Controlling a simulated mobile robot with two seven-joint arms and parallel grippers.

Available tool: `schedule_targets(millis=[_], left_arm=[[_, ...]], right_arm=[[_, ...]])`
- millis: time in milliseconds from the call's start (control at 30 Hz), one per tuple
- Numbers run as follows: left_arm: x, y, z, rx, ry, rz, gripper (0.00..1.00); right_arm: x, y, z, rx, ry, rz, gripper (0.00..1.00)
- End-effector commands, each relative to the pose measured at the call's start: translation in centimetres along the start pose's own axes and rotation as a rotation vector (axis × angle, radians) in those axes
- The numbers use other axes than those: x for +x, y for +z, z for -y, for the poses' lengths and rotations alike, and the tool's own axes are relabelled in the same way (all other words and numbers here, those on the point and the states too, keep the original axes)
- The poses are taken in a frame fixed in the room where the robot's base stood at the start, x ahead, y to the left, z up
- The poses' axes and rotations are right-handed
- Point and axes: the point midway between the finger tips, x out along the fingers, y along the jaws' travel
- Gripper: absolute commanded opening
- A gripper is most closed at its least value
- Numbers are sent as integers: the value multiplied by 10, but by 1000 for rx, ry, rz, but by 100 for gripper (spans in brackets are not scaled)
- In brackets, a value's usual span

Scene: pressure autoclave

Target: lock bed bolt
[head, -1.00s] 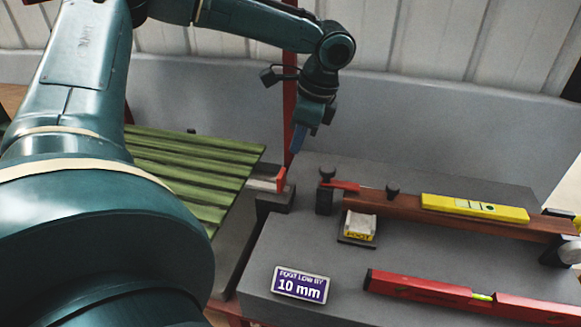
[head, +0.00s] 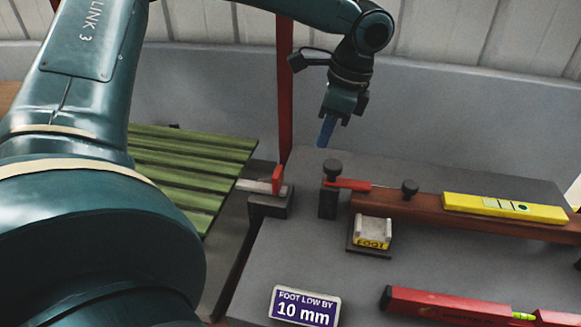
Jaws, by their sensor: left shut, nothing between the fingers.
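My left gripper (head: 325,132) is shut and empty, with its blue fingertips pointing down. In the head view it hangs above and behind the dark post with a round black knob (head: 332,178). To the left, a metal bolt with a red upright end (head: 277,180) lies on a dark block (head: 270,202) at the edge of the green slatted bed (head: 190,163). Which of these is the bed bolt is not marked. My right gripper is not in view.
On the grey table stand a brown beam (head: 450,213) with a yellow level (head: 505,207) on it, a FOOT block (head: 371,234), a red level (head: 450,306) and a "10 mm" sign (head: 304,307). A red post (head: 285,90) rises behind the bed.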

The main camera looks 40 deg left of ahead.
Motion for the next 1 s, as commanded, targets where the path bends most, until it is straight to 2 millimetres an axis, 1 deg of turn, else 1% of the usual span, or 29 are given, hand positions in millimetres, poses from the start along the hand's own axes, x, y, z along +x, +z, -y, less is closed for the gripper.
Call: schedule_targets(millis=[167,267,600,667,700,800,900,1000], left_arm=[[8,0,0,-1,2,0,0],[23,0,0,-1,3,1,0],[95,0,-1,-1,4,1,0],[106,1,-1,-1,4,2,0],[103,10,0,-5,1,-2,0],[106,24,0,-2,0,-2,0],[108,33,0,-3,1,-1,0],[110,38,0,-1,0,-1,0]], right_arm=[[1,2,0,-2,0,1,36],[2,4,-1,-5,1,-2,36],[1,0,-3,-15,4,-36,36],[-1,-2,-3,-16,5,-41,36],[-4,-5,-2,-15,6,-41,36],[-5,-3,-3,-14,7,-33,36],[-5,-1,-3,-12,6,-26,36],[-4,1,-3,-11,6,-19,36]])
